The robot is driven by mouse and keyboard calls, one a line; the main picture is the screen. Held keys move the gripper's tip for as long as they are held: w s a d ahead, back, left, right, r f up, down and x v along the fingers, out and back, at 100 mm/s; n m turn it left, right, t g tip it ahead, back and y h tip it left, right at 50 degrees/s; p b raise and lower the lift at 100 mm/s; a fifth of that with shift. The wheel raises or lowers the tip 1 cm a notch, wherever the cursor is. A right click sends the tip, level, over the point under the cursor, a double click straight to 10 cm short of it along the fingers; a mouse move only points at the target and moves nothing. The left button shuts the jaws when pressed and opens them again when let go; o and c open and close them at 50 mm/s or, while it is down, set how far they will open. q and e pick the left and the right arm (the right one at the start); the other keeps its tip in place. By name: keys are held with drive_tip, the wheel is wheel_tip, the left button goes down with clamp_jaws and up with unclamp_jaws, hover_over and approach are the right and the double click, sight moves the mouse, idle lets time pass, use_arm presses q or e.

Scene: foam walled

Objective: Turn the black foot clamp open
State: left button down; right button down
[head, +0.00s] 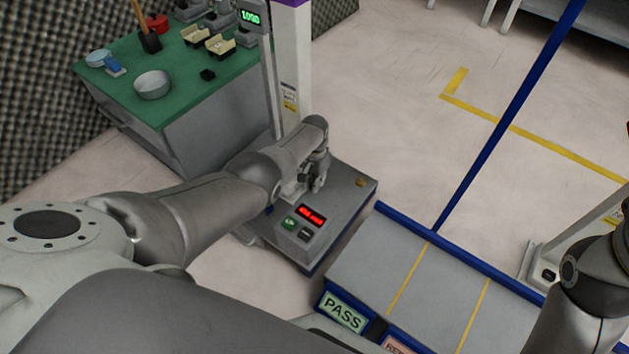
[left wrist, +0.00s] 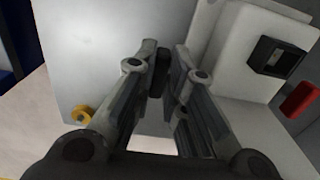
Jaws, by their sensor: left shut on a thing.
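My left gripper (head: 318,180) is low over the grey base of the column machine (head: 340,205), close to the foot of the column. In the left wrist view my left gripper (left wrist: 168,82) has its fingers closed on a small dark piece, the black foot clamp (left wrist: 158,72). Only a little of the clamp shows between the fingertips, so how far it is turned cannot be seen. In the head view the gripper and arm hide it. My right arm shows at the lower right, but its gripper is out of frame.
A red display (head: 311,215) and a green button (head: 290,222) are on the base front. A brass knob (head: 361,182) sits at its right corner. A grey bench with a PASS label (head: 343,310) stands at right. A green table (head: 190,85) with several items is behind.

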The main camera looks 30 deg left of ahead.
idle(0.4)
use_arm(q)
drive_tip(key=c, duration=1.5)
unclamp_jaws()
drive_tip(key=shift+r, duration=0.1)
wheel_tip(320, 180, up, 12)
drive_tip(key=shift+f, duration=0.1)
